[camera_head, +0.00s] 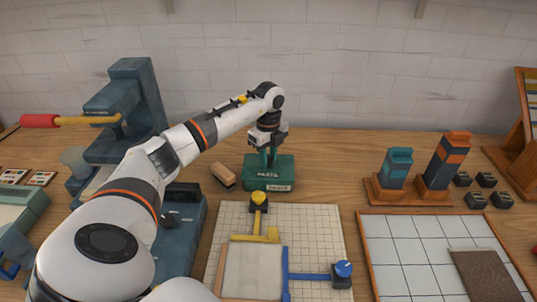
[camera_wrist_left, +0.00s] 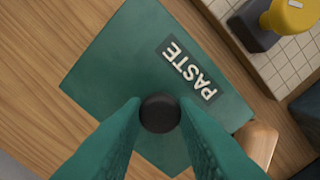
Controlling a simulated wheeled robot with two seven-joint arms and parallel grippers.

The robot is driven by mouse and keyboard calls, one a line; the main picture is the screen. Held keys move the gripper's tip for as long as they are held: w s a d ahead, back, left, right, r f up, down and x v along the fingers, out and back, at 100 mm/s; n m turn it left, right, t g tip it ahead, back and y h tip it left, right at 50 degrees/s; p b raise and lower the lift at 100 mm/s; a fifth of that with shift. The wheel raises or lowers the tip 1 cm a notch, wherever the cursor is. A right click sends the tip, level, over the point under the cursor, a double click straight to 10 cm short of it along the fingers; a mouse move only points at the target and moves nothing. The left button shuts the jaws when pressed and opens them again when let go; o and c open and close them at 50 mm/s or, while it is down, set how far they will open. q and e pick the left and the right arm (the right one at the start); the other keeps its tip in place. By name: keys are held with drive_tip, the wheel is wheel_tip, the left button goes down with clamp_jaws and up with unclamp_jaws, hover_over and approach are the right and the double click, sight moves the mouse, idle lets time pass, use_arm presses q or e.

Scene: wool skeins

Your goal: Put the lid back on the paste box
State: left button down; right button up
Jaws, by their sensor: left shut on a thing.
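The dark green paste box (camera_head: 262,184) stands on the wooden table behind the gridded mat, a small label on its front. Its green lid (camera_head: 284,163), lettered PASTE, is over the top of the box; I cannot tell whether it rests fully or sits slightly above. In the left wrist view the lid (camera_wrist_left: 125,60) fills the middle and hides the inside of the box. My left gripper (camera_head: 268,156) points straight down at the lid. In the left wrist view its two fingers are shut on the lid's round black knob (camera_wrist_left: 160,113). My right gripper is not in view.
A wooden block (camera_head: 223,175) lies close left of the box. The gridded mat (camera_head: 318,235) with yellow and blue stops is in front. A blue press (camera_head: 130,110) stands at left. Table between box and containers is clear.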

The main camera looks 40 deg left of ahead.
use_arm(q)
drive_tip(key=c, duration=1.1)
unclamp_jaws()
drive_tip(key=shift+o, duration=0.5)
drive_tip(key=o, duration=0.4)
drive_tip(key=shift+r+p, duration=3.1)
drive_tip(key=shift+r, duration=0.45)
clamp_jaws()
